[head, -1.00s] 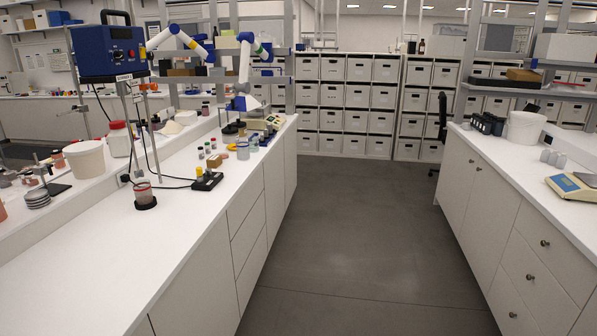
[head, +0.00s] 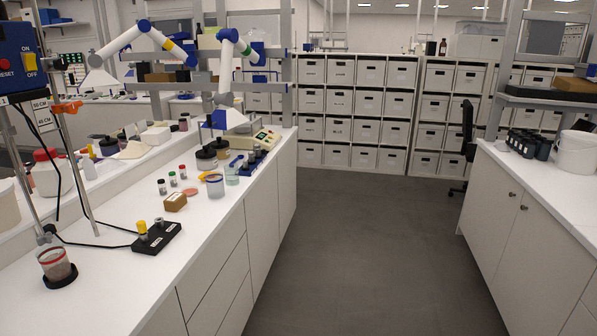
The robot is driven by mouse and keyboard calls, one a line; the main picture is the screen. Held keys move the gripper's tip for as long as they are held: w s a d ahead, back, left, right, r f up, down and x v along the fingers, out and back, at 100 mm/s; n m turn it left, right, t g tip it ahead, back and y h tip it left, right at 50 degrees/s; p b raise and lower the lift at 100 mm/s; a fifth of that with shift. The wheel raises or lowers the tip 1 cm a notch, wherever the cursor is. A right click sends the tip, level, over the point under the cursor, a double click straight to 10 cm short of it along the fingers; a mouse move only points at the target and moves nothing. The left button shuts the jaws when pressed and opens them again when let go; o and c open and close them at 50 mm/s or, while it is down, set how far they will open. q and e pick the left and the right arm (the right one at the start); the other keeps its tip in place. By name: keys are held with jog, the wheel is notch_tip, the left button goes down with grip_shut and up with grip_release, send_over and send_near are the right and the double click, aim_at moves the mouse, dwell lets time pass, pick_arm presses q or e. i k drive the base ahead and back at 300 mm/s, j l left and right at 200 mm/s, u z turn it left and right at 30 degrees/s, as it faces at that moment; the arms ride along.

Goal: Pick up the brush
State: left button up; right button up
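I cannot clearly make out a brush in the head view. Small items stand on the left white counter (head: 110,285): several little jars with coloured lids, among them a red-lidded jar (head: 182,172), a clear cup of bluish liquid (head: 215,186) and a small brown box (head: 175,203). A small blue item (head: 237,161) lies behind them, too small to identify. Neither of my grippers is in view.
A black block with a yellow knob (head: 156,238) and a beaker of reddish liquid (head: 55,265) stand nearer on the left counter. The grey aisle floor (head: 370,260) is clear. A right counter (head: 545,190) and box shelves (head: 355,115) bound it.

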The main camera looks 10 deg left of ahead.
aim_at(92, 155)
jog(key=i, duration=6.65)
jog(key=i+u, duration=0.1)
jog(key=i, duration=0.75)
jog(key=i+l, duration=0.1)
jog(key=i, duration=0.75)
jog(key=i+j+u, duration=0.15)
jog(key=i+u, duration=1)
jog(key=i+l+u, duration=0.25)
jog(key=u, duration=0.15)
jog(key=i+j+u, duration=0.25)
jog(key=i+u, duration=0.6)
jog(key=i, duration=0.25)
jog(key=i+l+u, duration=0.15)
jog(key=i+u, duration=0.3)
jog(key=i, duration=1.75)
jog(key=j+u, duration=0.05)
